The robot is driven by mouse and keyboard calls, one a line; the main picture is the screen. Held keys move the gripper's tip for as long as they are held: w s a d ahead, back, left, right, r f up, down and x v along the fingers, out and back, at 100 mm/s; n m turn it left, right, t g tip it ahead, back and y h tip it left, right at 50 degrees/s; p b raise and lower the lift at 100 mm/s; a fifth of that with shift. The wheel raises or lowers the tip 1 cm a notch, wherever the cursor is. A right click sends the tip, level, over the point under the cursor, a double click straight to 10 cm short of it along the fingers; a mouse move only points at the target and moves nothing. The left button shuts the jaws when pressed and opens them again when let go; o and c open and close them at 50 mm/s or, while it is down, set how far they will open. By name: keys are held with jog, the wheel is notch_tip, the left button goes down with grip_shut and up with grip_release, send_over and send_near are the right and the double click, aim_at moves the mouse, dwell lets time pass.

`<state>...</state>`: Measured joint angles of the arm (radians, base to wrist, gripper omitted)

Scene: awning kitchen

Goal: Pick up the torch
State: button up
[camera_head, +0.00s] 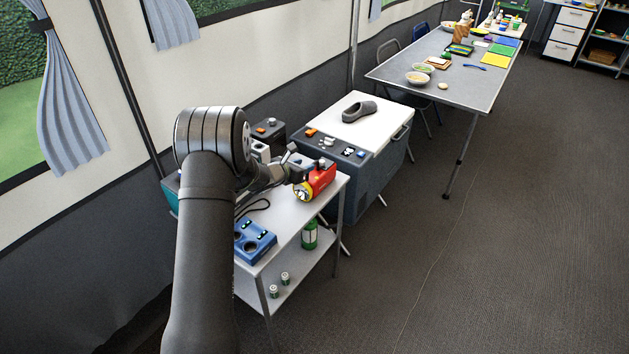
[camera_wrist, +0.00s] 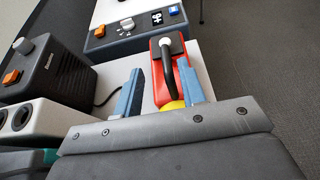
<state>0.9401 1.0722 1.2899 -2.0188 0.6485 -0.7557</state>
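The torch (camera_head: 316,182) is red with a yellow lens end and a black handle. It lies on the small white side table (camera_head: 292,213) near its right edge. In the wrist view the torch (camera_wrist: 164,66) lies ahead, its black handle on top and a little yellow showing at the near end. My gripper (camera_head: 296,170) is at the torch in the head view. In the wrist view my gripper (camera_wrist: 162,92) has its two blue-grey fingers apart, with the torch's near part between them or just beyond. I cannot tell whether either finger touches it.
A blue charger-like box (camera_head: 254,240) sits on the table's near end. A dark box with an orange switch (camera_wrist: 45,68) stands left of my gripper. A cooler with a white lid (camera_head: 356,122) holding a grey shoe stands behind. Open floor lies right.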

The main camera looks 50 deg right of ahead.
aim_at(314, 163)
jog(key=shift+s+x, duration=0.2)
jog(key=shift+x, duration=1.4)
jog(key=shift+s+x, duration=0.15)
jog(key=shift+x, duration=1.45)
grip_shut()
